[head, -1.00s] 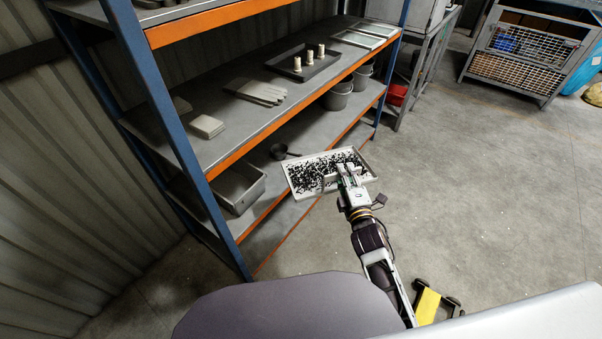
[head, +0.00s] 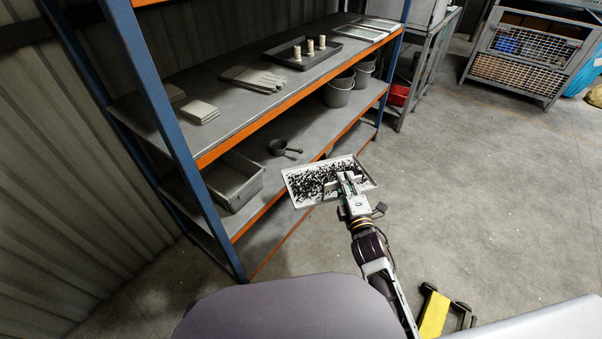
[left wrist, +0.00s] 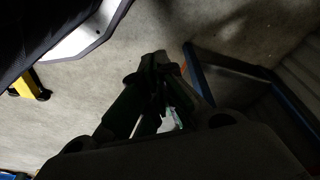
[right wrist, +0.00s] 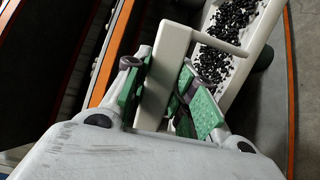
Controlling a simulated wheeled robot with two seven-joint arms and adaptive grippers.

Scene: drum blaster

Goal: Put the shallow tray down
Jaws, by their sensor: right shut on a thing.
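The shallow tray (head: 297,196) is pale and rectangular, with a low rim and many small black pieces spread inside. In the head view it is in the air in front of the shelf unit, roughly level. My right gripper (head: 347,181) is shut on its near side. In the right wrist view the green finger pads (right wrist: 163,88) clamp a pale upright part of the tray (right wrist: 176,38), and a thin bar crosses over the black pieces. My left gripper (left wrist: 155,72) is dark in the left wrist view; its fingers come together with nothing visible between them.
The blue and orange shelf unit (head: 232,146) stands left. Gloves (head: 252,79), a dark tray with pegs (head: 303,52) and pale pads (head: 198,111) lie on its middle shelf. A metal bin (head: 234,182), a scoop (head: 283,147) and buckets (head: 340,90) occupy the lower shelf, with bare stretches between.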

